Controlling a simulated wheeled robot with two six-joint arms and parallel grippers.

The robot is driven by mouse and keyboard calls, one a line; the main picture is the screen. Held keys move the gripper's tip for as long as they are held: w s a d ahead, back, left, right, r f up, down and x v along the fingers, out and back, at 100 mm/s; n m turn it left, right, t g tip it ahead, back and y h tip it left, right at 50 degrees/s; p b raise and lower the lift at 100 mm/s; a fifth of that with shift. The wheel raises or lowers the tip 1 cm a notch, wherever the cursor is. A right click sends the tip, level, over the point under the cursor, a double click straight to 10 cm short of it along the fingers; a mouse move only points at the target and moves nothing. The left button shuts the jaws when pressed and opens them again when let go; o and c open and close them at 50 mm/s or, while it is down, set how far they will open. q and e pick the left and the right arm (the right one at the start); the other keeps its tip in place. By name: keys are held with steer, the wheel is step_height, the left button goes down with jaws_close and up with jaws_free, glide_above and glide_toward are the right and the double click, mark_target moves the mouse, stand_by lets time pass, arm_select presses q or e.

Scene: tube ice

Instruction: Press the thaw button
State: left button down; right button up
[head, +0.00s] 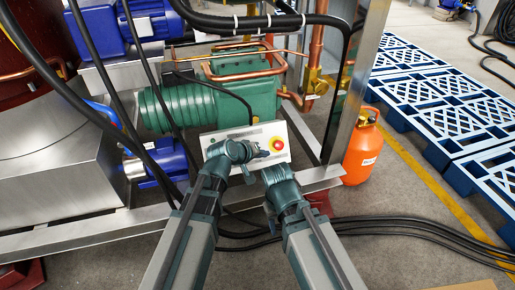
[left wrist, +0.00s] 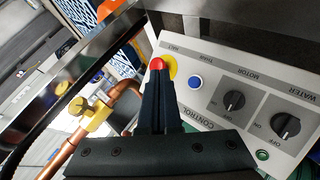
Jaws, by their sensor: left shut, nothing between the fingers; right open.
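The white control panel (head: 213,139) stands in front of the green compressor, and it fills the right of the left wrist view (left wrist: 205,45). The blue thaw button (left wrist: 195,82) sits under the THAW label; I cannot make it out in the head view. The red halt button (head: 278,143) on its yellow ring is beside it, partly covered by my fingers in the left wrist view (left wrist: 157,63). My left gripper (head: 264,153) is shut and empty, its tips (left wrist: 157,76) lined up over the red button, left of the blue one; contact cannot be told. My right gripper (head: 276,173) is open, below the panel.
The panel also has a motor knob (left wrist: 233,100) and a water knob (left wrist: 286,125). Copper pipes and a green compressor (head: 235,105) are behind it. A metal post (head: 352,70) and an orange gas bottle (head: 361,155) stand to the right. Black hoses cross the floor.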

arm_select(q)
steer(key=shift+w+f, duration=0.1)
steer(key=w+a+f+b, duration=0.2)
steer(key=w+f+b, duration=0.2)
steer(key=w, duration=0.3)
steer(key=shift+a+f+b, duration=0.15)
steer(key=shift+f+b, duration=0.1)
steer(key=shift+b, duration=0.1)
steer(key=shift+w+f, duration=0.1)
stand_by(1.9)
steer(key=shift+w+a+f, duration=0.1)
steer(key=shift+w+f, duration=0.05)
steer(key=shift+w, duration=0.05)
steer(key=shift+w+a+f+b, duration=0.1)
steer(key=shift+w+f+b, duration=0.05)
steer(key=shift+w+b, duration=0.2)
stand_by(0.7)
steer(key=shift+s, duration=0.15)
steer(key=shift+s+d+r+p, duration=0.2)
steer(key=shift+s+r+p, duration=0.2)
steer(key=shift+s, duration=0.15)
stand_by(0.3)
